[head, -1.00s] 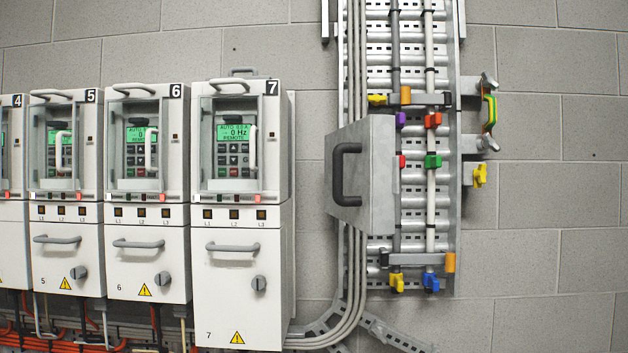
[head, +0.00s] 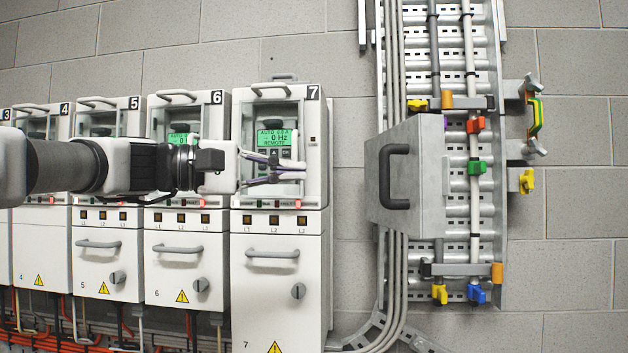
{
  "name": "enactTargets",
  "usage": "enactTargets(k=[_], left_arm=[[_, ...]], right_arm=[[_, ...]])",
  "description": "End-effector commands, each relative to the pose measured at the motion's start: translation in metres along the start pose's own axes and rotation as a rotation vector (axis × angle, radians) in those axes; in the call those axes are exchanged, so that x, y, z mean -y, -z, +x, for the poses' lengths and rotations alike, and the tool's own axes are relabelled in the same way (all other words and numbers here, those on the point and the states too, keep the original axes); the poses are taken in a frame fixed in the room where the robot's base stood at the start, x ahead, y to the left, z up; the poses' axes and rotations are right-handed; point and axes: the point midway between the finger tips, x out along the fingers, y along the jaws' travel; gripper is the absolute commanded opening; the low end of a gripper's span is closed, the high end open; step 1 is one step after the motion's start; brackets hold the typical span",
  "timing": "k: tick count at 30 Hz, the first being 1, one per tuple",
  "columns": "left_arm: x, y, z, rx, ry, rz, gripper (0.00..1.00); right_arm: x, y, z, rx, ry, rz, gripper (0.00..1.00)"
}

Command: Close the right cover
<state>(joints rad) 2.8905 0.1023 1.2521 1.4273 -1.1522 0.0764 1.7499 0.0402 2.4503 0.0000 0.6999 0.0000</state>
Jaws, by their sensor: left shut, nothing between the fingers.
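A grey metal cover (head: 420,185) with a black bar handle (head: 385,176) is at the cable tray, right of drive 7. It seems to stand out from the wall, partly hiding the tray's left side; its hinge does not show clearly. My left gripper (head: 292,171) comes in from the left, in front of the window of drive 7 (head: 283,270). Its fingers are shut and empty, well left of the cover and apart from it. I cannot tell whether they touch the window or its handle. My right gripper is not in view.
Several white drive cabinets with handles and knobs stand in a row at left. The cable tray (head: 460,45) carries pipes with coloured valves, including a green one (head: 476,167). Grey cables (head: 394,285) run beside it. The block wall (head: 580,200) at far right is clear.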

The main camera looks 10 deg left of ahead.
Motion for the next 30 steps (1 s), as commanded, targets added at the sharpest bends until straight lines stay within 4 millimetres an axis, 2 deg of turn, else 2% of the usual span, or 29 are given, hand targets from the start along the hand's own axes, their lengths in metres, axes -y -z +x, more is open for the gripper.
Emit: enactTargets(k=[9, 15, 21, 30], left_arm=[[-0.003, 0.001, 0.069, 0.001, 0.005, -0.001, 0.0], [-0.003, 0.001, 0.107, -0.001, 0.005, -0.002, 0.0], [0.0, 0.001, 0.123, -0.001, 0.002, -0.001, 0.0], [0.001, 0.001, 0.123, -0.002, 0.001, -0.001, 0.0]], right_arm=[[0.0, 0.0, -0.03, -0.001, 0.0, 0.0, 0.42], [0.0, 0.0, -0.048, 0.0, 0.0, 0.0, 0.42], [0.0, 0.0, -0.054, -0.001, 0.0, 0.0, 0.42], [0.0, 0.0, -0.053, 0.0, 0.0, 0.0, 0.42]])
